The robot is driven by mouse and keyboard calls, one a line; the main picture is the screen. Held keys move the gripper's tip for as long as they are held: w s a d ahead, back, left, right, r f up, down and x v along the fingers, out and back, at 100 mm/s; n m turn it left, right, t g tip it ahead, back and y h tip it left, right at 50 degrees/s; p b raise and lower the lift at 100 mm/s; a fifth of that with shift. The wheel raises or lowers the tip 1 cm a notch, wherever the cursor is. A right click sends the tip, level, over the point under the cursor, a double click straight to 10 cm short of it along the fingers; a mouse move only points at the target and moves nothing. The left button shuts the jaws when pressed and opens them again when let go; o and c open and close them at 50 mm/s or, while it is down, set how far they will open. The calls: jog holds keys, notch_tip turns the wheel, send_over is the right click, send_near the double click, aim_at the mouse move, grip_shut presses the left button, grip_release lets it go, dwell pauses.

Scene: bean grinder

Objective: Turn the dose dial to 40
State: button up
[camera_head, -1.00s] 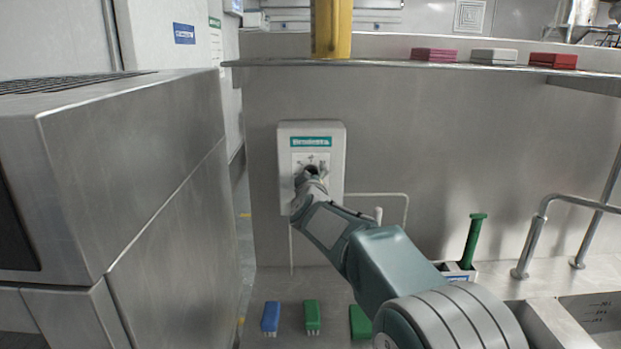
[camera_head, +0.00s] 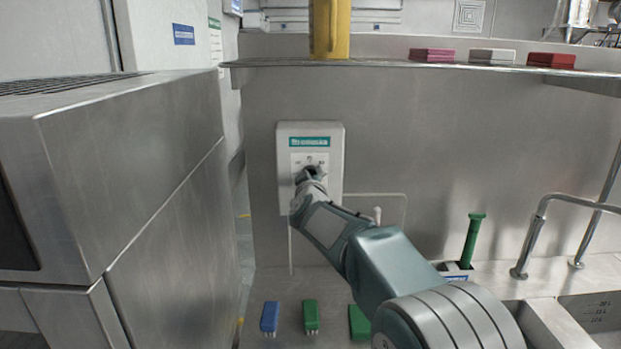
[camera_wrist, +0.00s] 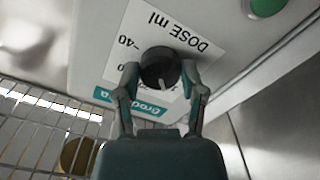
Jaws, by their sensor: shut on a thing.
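The white dispenser box (camera_head: 333,150) with a green label is mounted on the steel wall in the head view. Its black round dose dial (camera_wrist: 160,66) sits on a white plate (camera_wrist: 185,36) printed "DOSE ml" in the wrist view, where the print appears turned over. A "40" mark is at the upper left of the dial. The dial's pale pointer line faces the lower side of the picture, away from that mark. My gripper (camera_wrist: 160,76) is shut on the dial, one finger on each side. In the head view my gripper (camera_head: 311,176) hides most of the dial.
A green round button (camera_wrist: 266,5) is on the box. A large steel machine (camera_head: 130,190) stands at left. A shelf (camera_head: 390,63) above holds a yellow container (camera_head: 331,28) and several coloured blocks. Blue (camera_head: 270,317) and green (camera_head: 312,315) pieces lie below. A metal rail is at right.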

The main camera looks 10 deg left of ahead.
jog(key=m, duration=2.8)
jog(key=shift+a+f, duration=0.25)
jog(key=shift+f, duration=0.15)
jog(key=shift+m, duration=0.3)
jog(key=o, duration=1.1)
jog(key=shift+o, duration=0.2)
jog(key=shift+r, duration=0.1)
jog(key=shift+r, duration=0.2)
jog(key=shift+s, duration=0.1)
